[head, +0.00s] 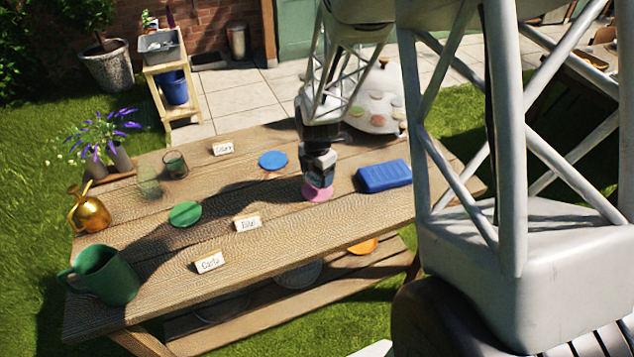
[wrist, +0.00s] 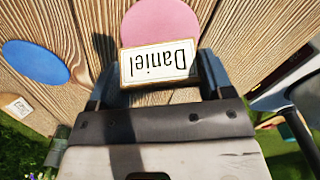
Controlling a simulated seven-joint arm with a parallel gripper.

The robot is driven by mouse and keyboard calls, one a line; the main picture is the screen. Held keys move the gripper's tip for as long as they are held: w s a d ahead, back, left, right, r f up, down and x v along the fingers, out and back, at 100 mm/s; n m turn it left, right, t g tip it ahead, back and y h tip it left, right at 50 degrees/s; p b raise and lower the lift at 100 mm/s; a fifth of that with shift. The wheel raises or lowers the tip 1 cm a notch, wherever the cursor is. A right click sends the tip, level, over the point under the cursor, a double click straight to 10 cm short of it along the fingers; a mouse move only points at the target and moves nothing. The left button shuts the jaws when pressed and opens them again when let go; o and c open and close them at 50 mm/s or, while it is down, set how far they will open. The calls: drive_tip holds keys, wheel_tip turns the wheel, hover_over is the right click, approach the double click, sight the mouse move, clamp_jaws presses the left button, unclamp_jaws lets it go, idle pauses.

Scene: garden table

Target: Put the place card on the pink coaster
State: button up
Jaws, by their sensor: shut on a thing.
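The place card (wrist: 158,62), white with a tan border and reading "Daniel", shows upside down in the wrist view. My gripper (head: 319,177) is shut on it, with a dark finger at each end of the card. The pink coaster (head: 316,194) lies on the table just below my gripper in the head view. In the wrist view the pink coaster (wrist: 165,18) is partly hidden behind the card. I cannot tell whether the card touches it.
A blue coaster (head: 273,160), a green coaster (head: 185,214) and a blue case (head: 384,176) lie on the wooden table (head: 150,240). Other name cards stand nearby, one in front (head: 209,262). A green mug (head: 106,275) and a brass watering can (head: 89,212) stand at the left.

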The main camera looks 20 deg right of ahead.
sight(317, 189)
drive_tip(key=shift+f, duration=1.75)
drive_tip(key=shift+f, duration=0.1)
drive_tip(key=o, duration=1)
wheel_tip(317, 189, up, 12)
drive_tip(key=shift+r, duration=0.1)
drive_tip(key=shift+r, duration=0.1)
